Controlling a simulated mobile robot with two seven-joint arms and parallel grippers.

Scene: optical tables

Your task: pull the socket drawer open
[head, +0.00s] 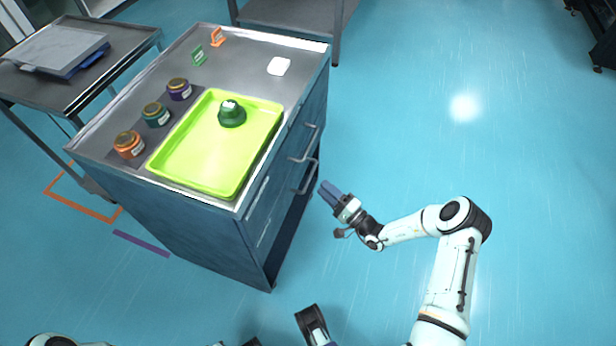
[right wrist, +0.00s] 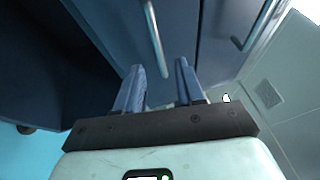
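A blue-grey cabinet (head: 203,240) has drawers on its right face with bar handles, one above another: an upper handle (head: 313,127), a middle handle (head: 301,158) and a lower handle (head: 306,180). The drawers look shut. No label shows which is the socket drawer. My right gripper (head: 325,190) is just right of the lower handle, apart from it. In the right wrist view its two blue fingers (right wrist: 160,85) are spread and empty, with a bar handle (right wrist: 153,38) ahead of the gap between them.
On the cabinet top are a lime tray (head: 178,178) with a green object (head: 231,114), several lidded jars (head: 156,113), a white piece (head: 279,66) and small orange and green stands (head: 198,56). A side table (head: 30,82) stands left.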

